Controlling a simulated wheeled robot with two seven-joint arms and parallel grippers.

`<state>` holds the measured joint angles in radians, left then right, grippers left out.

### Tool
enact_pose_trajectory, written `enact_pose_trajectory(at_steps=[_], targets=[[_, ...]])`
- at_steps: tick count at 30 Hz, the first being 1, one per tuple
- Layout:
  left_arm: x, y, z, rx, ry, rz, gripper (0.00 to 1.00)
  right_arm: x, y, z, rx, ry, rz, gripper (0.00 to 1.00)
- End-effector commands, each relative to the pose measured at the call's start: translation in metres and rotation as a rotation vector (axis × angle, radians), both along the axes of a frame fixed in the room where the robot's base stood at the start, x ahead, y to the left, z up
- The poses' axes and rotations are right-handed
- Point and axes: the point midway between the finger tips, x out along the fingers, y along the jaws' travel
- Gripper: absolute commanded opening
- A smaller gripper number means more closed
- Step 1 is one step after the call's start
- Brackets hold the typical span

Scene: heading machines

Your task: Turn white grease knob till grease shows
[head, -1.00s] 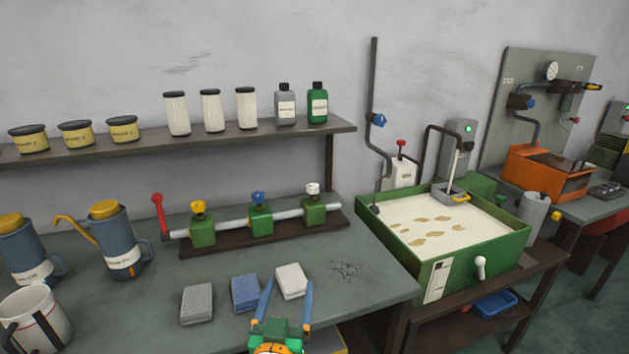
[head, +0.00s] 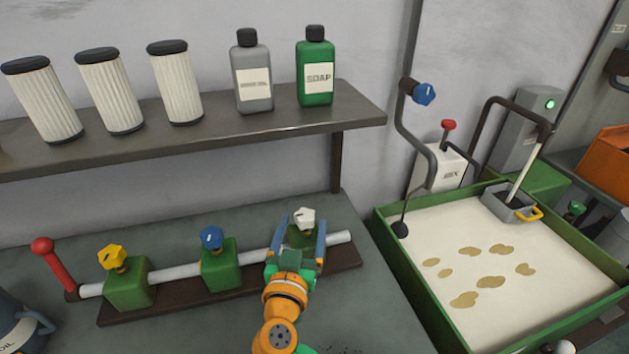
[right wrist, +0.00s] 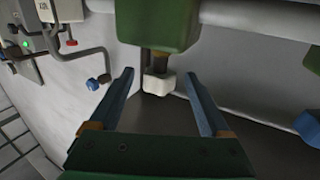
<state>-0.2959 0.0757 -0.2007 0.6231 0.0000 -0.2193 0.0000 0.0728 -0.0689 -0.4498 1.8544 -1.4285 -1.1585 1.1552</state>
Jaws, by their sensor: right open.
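The white grease knob (head: 304,216) tops the rightmost green block (head: 302,238) on a white pipe (head: 182,272). My right gripper (head: 301,226) is open, with its blue fingers on either side of that block and knob in the head view. In the right wrist view the white knob (right wrist: 158,83) shows ahead, between the spread fingertips (right wrist: 158,78) and apart from both. No grease is visible at the knob. My left gripper is not in view.
A yellow knob (head: 112,256) and a blue knob (head: 212,238) top the other green blocks, with a red lever (head: 54,262) at the pipe's left end. A shelf (head: 240,125) hangs behind. A green tank (head: 440,320) stands at right.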

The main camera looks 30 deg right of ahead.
Motion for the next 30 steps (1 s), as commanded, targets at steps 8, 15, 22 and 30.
enact_pose_trajectory(at_steps=[8,15,22,30], targets=[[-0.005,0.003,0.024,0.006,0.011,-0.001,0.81,0.035,-0.029,0.005,-0.005,0.002,-0.002,0.81],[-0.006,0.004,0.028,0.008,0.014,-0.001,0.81,0.055,-0.045,0.000,-0.001,0.001,0.000,0.81],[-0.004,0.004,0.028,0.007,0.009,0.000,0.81,0.055,-0.045,-0.001,0.001,0.001,0.001,0.70],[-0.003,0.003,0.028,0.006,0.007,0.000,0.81,0.055,-0.044,-0.001,0.000,0.001,0.001,0.00]])
